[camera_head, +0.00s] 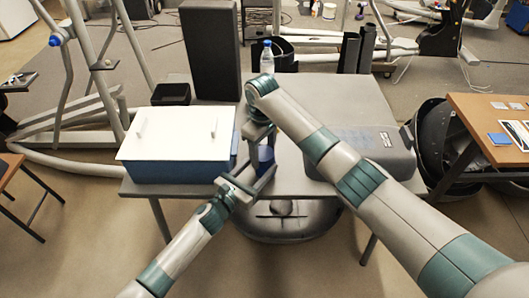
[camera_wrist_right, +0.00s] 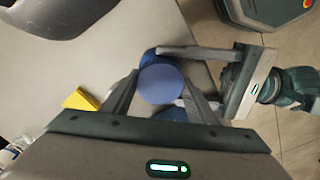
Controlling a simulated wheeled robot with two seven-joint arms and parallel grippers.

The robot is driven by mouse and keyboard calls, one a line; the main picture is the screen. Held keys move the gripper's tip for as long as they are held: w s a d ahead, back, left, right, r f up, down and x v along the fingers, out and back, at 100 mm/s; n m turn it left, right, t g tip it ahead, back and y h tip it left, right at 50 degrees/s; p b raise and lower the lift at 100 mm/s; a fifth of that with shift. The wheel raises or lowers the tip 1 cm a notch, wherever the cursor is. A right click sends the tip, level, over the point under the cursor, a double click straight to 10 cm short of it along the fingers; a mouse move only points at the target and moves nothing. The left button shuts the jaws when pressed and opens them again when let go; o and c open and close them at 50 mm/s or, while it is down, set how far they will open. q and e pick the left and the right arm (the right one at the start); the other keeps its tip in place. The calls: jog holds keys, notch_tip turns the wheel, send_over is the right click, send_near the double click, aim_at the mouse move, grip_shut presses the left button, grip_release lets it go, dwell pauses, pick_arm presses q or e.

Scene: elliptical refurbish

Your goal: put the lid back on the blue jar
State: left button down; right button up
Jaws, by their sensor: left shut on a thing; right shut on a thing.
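The blue jar (camera_head: 265,156) is at the front edge of the grey table, mostly hidden by my grippers. My left gripper (camera_head: 258,172) comes in from the lower left and is shut on the jar. My right gripper (camera_head: 259,140) points down from above, just over the jar. In the right wrist view a round blue lid (camera_wrist_right: 162,84) sits between the right fingers, which are shut on it. Blue parts of the jar (camera_wrist_right: 148,57) show behind the lid, between the left gripper's fingers. I cannot tell whether lid and jar touch.
A blue box with a white top (camera_head: 175,134) stands at the left of the table, close to my left gripper. A grey case (camera_head: 365,150) lies at the right. A water bottle (camera_head: 267,57) stands behind. A yellow wedge (camera_wrist_right: 80,99) shows in the right wrist view.

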jog(key=m, duration=0.3)
jog(key=shift+s+a+f, duration=0.15)
jog(key=shift+s+a, duration=0.05)
jog(key=shift+a, duration=0.1)
jog(key=o, duration=1.2)
jog(key=shift+d, duration=0.1)
jog(key=shift+c, duration=0.2)
jog(key=shift+w, duration=0.1)
jog(key=shift+w+d, duration=0.1)
jog(key=shift+r, duration=2.35)
